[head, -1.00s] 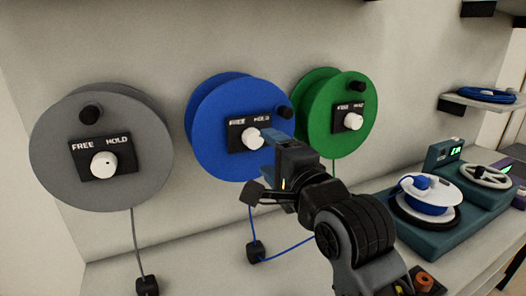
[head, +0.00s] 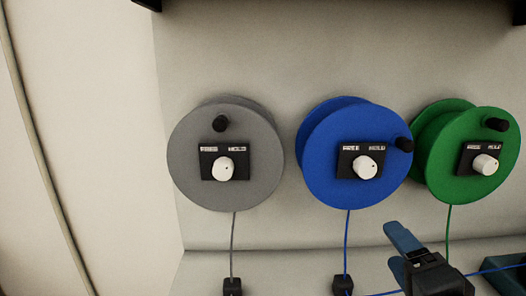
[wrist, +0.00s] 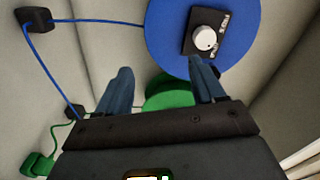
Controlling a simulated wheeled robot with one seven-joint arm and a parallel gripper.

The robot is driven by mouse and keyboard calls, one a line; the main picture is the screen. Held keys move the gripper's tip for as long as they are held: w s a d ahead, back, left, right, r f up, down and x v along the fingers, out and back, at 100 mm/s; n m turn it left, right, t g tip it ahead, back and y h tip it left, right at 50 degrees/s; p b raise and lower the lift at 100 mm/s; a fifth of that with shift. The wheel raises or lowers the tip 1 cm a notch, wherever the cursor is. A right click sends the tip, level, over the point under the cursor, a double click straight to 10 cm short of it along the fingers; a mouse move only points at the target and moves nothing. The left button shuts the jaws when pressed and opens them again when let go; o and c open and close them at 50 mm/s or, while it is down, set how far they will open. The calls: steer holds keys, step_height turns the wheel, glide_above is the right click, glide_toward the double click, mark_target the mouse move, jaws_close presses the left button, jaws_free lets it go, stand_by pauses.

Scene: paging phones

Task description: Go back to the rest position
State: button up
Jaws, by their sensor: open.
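My gripper (head: 396,254) is at the lower right of the head view, in front of the wall and below the blue reel. In the wrist view its two blue fingers (wrist: 160,92) stand apart with nothing between them. The blue reel (head: 325,178) has a white knob (head: 365,167) on a black FREE/HOLD plate. The blue reel and its knob also show at the top of the wrist view (wrist: 165,45). My gripper is apart from the reel and the knob.
A grey reel (head: 185,165) hangs to the left and a green reel (head: 435,165) to the right. Cords run down to black blocks, one under the grey reel (head: 232,287) and one under the blue (head: 342,285).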

steer(key=s+f+n+g, duration=0.1)
steer(key=s+f+n, duration=0.4)
steer(key=s, duration=0.4)
steer(key=s+f+n, duration=0.3)
steer(key=s+f, duration=0.3)
steer(key=s, duration=0.3)
steer(key=s+n+g, duration=0.1)
steer(key=s+n, duration=0.5)
steer(key=s, duration=1.2)
steer(key=shift+s+a+n+g, duration=0.15)
steer(key=shift+a+n+g, duration=0.15)
steer(key=shift+a, duration=0.05)
steer(key=shift+r, duration=0.1)
